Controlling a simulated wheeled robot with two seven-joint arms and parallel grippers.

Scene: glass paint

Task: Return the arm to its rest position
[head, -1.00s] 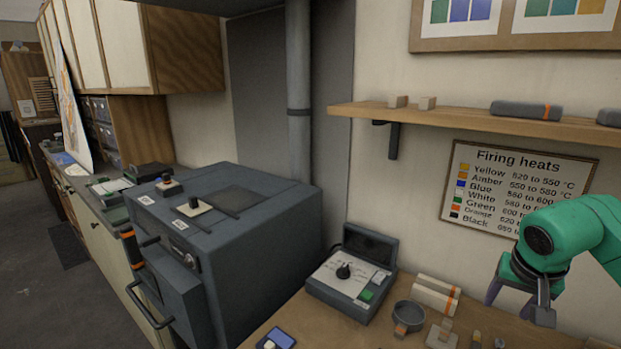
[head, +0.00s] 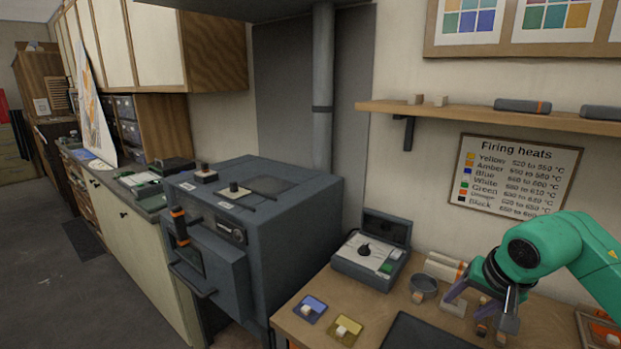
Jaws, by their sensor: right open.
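My right arm, green, comes in from the right edge. Its right gripper (head: 483,308) hangs over the workbench (head: 405,300), with a purple finger and a grey finger spread apart. I see nothing held between them. Small blocks and tools on the bench lie below and behind the fingers, and some are partly hidden by them. Whether the fingertips touch any of these is hard to tell. My left gripper is not in view.
A control box (head: 370,258) with a dial and a grey bowl (head: 423,287) stand left of the gripper. Blue (head: 311,308) and yellow (head: 346,329) tiles lie near the bench's left edge. A grey kiln (head: 262,230) stands further left. A wooden shelf (head: 470,112) runs above.

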